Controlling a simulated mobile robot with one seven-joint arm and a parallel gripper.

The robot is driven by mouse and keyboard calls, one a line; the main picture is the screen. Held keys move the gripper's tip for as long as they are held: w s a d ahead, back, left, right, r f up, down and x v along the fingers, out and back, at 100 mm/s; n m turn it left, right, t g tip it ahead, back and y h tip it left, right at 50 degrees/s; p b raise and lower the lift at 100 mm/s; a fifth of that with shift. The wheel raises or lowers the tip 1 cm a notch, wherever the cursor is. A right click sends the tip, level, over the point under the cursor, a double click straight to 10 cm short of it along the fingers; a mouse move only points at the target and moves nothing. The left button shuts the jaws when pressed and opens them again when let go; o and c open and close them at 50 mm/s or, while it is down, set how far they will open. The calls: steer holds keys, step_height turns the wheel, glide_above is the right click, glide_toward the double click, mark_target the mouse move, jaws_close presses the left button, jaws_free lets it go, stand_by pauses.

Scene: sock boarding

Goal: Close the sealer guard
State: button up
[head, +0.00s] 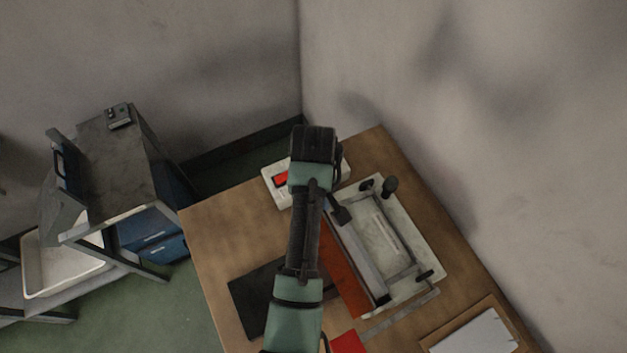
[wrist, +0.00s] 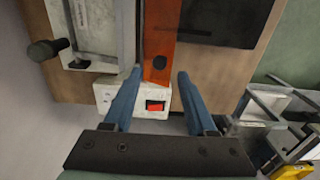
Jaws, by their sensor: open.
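The sealer (head: 420,262) is a pale machine with a metal frame on the table. Its guard (head: 346,275) is an orange see-through panel along the sealer's left side, swung out away from the pale bed. In the head view my arm hides the fingertips and part of the guard.
A white box with a red switch (wrist: 155,105) lies below the guard's end in the wrist view. A black-handled lever (head: 390,187) stands at the sealer's far end. A dark flat pad (head: 250,300) lies left of my arm. A wooden tray (head: 470,335) is at lower right.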

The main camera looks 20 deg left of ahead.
steer(key=shift+f+p, duration=0.3)
steer(key=shift+f, duration=2.1)
jaws_close()
